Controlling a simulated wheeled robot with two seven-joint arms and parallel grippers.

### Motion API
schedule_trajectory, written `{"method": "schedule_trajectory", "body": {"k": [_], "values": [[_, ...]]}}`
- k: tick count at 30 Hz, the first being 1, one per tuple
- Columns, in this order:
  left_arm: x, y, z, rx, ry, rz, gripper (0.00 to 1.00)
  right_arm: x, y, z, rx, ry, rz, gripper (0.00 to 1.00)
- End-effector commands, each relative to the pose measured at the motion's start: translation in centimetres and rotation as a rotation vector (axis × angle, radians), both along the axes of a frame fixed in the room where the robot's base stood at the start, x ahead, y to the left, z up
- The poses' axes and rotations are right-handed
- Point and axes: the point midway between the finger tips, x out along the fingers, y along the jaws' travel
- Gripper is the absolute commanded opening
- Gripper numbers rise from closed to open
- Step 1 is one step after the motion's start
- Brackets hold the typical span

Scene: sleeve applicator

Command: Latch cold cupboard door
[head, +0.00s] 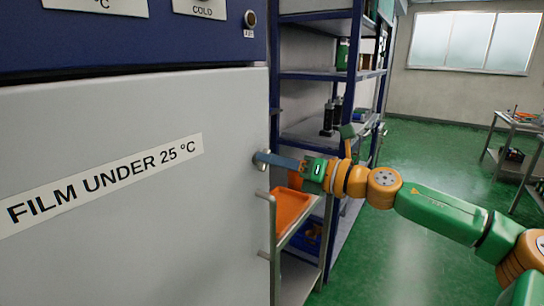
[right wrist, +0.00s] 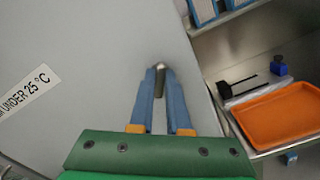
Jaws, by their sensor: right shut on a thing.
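The cold cupboard door (head: 130,240) is a large light-grey panel with a "FILM UNDER 25 °C" label (head: 105,178). It fills the left of the head view and also shows in the right wrist view (right wrist: 100,40). It looks roughly in line with the blue panel above; I cannot tell if it is fully closed. A small metal latch handle (head: 259,160) sits near its right edge. My right gripper (head: 267,158) reaches it from the right, its blue fingers shut on the handle. In the right wrist view the handle (right wrist: 159,78) shows between the fingertips. My left gripper is out of view.
A blue cupboard top (head: 130,40) with a round button (head: 250,19) is above the door. Right of the door stand a shelf unit (head: 320,76) and a trolley with an orange tray (head: 290,207). Green floor (head: 410,150) is open farther right.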

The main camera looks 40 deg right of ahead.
Motion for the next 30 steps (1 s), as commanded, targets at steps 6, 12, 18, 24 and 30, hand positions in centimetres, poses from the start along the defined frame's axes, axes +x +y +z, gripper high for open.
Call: {"method": "schedule_trajectory", "body": {"k": [6,12,18,24,30], "values": [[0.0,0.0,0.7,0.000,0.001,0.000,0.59,0.0,-0.1,0.2,0.188,0.075,-0.001,0.00],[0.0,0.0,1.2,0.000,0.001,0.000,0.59,0.1,-0.2,0.1,0.363,0.146,-0.002,0.00],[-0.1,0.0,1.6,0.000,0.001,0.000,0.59,0.1,-0.2,0.0,0.536,0.219,-0.003,0.00],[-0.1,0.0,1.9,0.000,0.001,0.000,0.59,0.1,-0.3,-0.1,0.690,0.283,-0.003,0.00],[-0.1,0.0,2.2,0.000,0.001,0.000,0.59,0.1,-0.3,-0.2,0.812,0.332,-0.004,0.00]]}}
